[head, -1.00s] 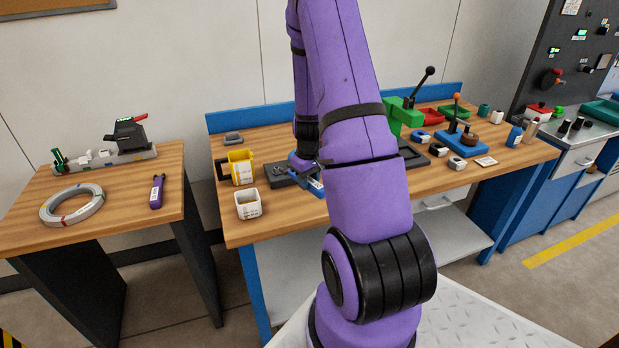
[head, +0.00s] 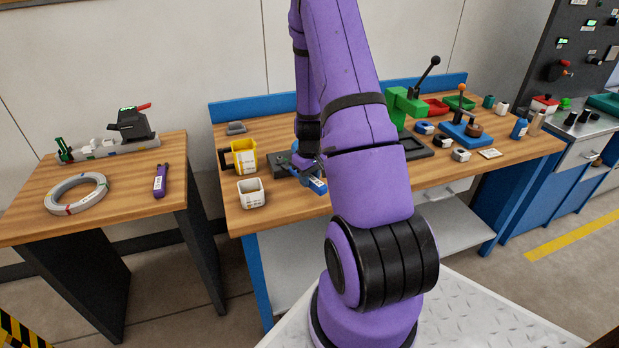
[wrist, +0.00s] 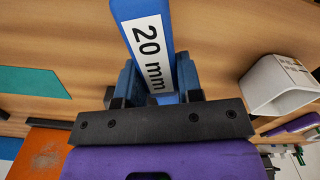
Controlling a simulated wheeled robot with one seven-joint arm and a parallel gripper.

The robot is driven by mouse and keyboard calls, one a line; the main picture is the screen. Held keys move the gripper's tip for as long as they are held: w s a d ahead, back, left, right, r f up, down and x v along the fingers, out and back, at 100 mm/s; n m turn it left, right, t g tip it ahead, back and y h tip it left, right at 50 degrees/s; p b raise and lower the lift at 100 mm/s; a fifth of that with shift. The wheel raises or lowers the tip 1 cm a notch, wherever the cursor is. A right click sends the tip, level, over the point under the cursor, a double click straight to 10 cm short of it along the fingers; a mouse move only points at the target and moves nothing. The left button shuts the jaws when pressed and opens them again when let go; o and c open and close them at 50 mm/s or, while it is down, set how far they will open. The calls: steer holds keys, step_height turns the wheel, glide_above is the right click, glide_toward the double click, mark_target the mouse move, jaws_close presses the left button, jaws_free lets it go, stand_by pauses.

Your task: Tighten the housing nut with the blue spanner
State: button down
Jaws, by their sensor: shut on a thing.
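The blue spanner (wrist: 150,45) is held in my gripper (wrist: 155,88); its white label reads 20 mm in the wrist view. In the head view the spanner (head: 318,187) shows as a short blue piece near the front edge of the bench, beside my arm. My gripper (head: 308,172) is shut on it. A dark grey fixture (head: 281,163) lies on the bench just behind and left of the spanner, partly covered by my arm and gripper. I cannot make out the housing nut in either view.
A yellow bin (head: 243,156) and a white container (head: 252,194) stand left of my gripper. A green press (head: 404,108) and a blue-based lever tool (head: 465,133) stand right of my arm. The left table holds a coil (head: 76,194) and a purple-handled tool (head: 160,181).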

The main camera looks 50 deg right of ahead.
steer(key=shift+w+d, duration=0.1)
steer(key=shift+w, duration=0.45)
stand_by(0.4)
steer(key=shift+w, duration=0.35)
steer(key=shift+w+d, duration=0.2)
steer(key=shift+w, duration=0.45)
steer(key=shift+w+d, duration=0.15)
steer(key=shift+w, duration=0.45)
stand_by(1.4)
steer(key=shift+a, duration=0.1)
steer(key=shift+w+a+m, duration=0.2)
steer(key=shift+a+m, duration=0.35)
steer(key=shift+m, duration=0.05)
steer(key=shift+w+a+m, duration=0.2)
steer(key=shift+a+m, duration=0.35)
steer(key=shift+m, duration=0.05)
